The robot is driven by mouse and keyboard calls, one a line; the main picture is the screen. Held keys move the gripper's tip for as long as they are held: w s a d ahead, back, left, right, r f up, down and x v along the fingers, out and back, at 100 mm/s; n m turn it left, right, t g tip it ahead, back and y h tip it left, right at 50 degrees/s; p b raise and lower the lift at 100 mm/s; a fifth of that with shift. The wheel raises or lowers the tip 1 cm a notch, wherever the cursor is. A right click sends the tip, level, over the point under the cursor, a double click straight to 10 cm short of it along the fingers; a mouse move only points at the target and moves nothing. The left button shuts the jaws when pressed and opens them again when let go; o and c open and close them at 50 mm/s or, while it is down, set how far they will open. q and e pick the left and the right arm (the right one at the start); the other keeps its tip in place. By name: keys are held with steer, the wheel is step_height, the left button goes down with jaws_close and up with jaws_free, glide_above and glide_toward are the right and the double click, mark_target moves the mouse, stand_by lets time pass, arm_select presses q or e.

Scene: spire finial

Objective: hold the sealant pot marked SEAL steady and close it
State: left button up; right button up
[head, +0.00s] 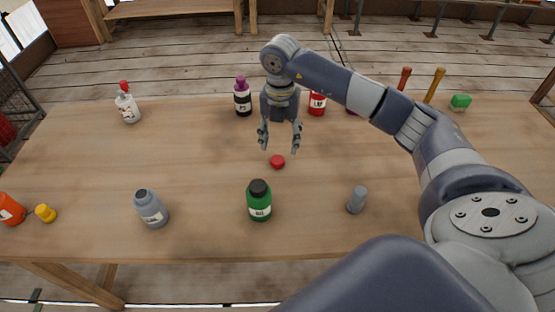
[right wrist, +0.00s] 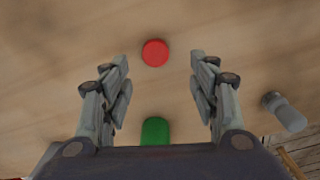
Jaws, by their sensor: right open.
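A grey pot (head: 150,208) with a white label stands at the front left of the table. Its label is too small to read surely, and its top looks dark, perhaps open. My right gripper (head: 280,148) points down over the middle of the table, open and empty. A round red cap (head: 277,161) lies on the table just in front of it. The red cap also shows ahead of the open fingers in the right wrist view (right wrist: 155,53). A grey cylinder (head: 356,199), perhaps a cap, stands at the front right. My left gripper is not in view.
A green bottle (head: 259,203) with a black cap stands at the front middle. A yellow cap (head: 45,213) and an orange bottle (head: 10,209) are far left. A white bottle (head: 127,108), a black bottle (head: 242,99) and a red bottle (head: 317,104) stand behind.

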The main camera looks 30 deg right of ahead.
mark_target(277, 161)
steer(key=shift+f, duration=1.05)
steer(key=shift+w+a+f+p, duration=0.1)
steer(key=shift+f+p, duration=0.15)
steer(key=shift+f, duration=0.6)
steer(key=shift+s+a+f+p, duration=0.1)
steer(key=shift+a+f+p, duration=0.1)
steer(key=shift+f, duration=0.7)
steer(key=shift+w+a+f+p, duration=0.1)
steer(key=shift+f+p, duration=0.15)
steer(key=shift+f, duration=0.6)
steer(key=c, duration=0.8)
